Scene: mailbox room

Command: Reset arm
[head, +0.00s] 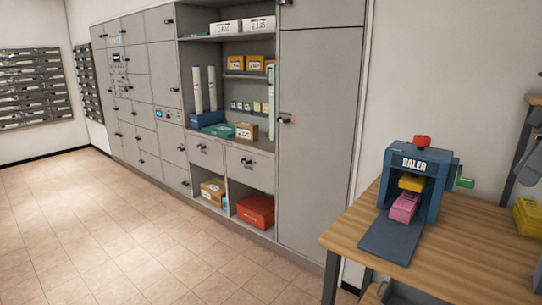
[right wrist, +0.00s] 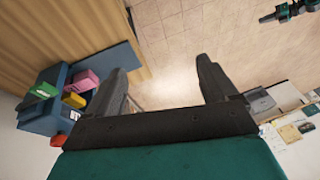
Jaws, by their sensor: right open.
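My right gripper (right wrist: 162,72) is open, with its two dark fingers spread and nothing between them in the right wrist view. A dark and green piece at the top right of the right wrist view looks like my left gripper (right wrist: 286,11). It is too small to tell whether its jaws are open. My left gripper does not show in the head view.
A wooden table (head: 470,248) at the right holds a blue baler (head: 425,172) with a pink block (head: 404,207) and a yellow block (head: 412,183). A yellow bin (head: 528,218) is at the right edge. Grey lockers (head: 318,140) line the wall. The tiled floor (head: 110,235) is clear.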

